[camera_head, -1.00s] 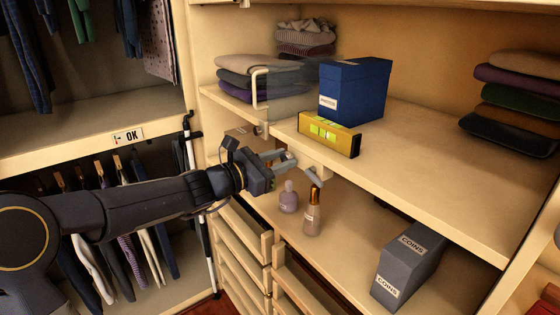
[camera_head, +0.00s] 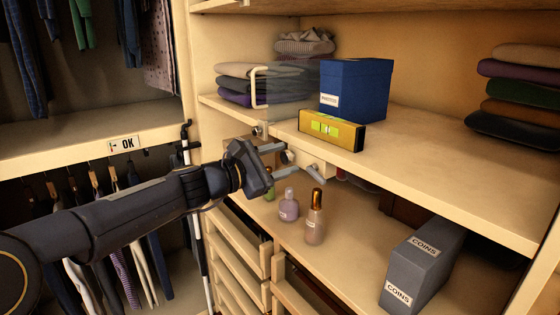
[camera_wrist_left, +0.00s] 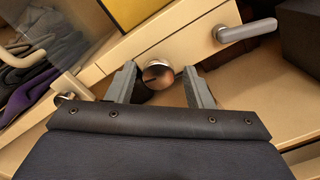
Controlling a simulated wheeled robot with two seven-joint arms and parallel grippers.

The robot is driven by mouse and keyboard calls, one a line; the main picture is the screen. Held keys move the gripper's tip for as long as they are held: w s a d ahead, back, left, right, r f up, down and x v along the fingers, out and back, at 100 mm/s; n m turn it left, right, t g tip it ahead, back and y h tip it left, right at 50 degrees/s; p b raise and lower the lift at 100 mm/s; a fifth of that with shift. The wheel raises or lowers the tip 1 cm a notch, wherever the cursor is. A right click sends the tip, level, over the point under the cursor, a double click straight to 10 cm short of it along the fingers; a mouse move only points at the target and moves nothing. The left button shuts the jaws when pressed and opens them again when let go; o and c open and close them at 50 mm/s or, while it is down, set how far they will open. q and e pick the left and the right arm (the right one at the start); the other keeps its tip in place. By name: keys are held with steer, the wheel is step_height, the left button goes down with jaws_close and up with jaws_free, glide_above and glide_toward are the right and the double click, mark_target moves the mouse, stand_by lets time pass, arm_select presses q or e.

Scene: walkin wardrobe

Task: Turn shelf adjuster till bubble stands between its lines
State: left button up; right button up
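A yellow spirit level (camera_head: 345,134) lies along the front edge of the upper shelf (camera_head: 420,185). Its green vial (camera_head: 323,127) faces me, but the bubble's place between the lines is too small to tell. A round metal adjuster knob (camera_head: 288,157) sits on the block under the shelf's front edge. It also shows in the left wrist view (camera_wrist_left: 158,74). My left gripper (camera_head: 286,159) is at the knob, with one finger on each side. In the wrist view, the fingers (camera_wrist_left: 161,86) are apart, with a small gap at the knob's right. My right gripper is out of view.
A grey lever (camera_wrist_left: 245,31) sticks out right of the knob. A blue box (camera_head: 355,90) stands behind the level. A clear panel with a pale handle (camera_head: 260,88) is at left. Below stand a purple bottle (camera_head: 289,208), a brown bottle (camera_head: 314,222) and a coins box (camera_head: 420,262).

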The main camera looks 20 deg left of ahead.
arm_select(q)
steer(key=shift+o, duration=0.2)
steer(key=shift+s+a, duration=0.1)
steer(key=shift+s+a, duration=0.25)
steer(key=b+v, duration=0.1)
steer(key=v, duration=0.6)
steer(key=s+f+m+g+y, duration=0.3)
steer(key=s+f+m, duration=0.6)
steer(key=s, duration=0.5)
steer(key=s+d+f+m+g+y+p, duration=0.1)
steer(key=s+f+m+g+y, duration=0.3)
steer(key=s+f+m, duration=0.6)
steer(key=s+f+g, duration=0.1)
steer(key=s+f, duration=0.3)
steer(key=s, duration=0.1)
steer(key=shift+d+f+g, duration=0.15)
steer(key=shift+d+g, duration=0.15)
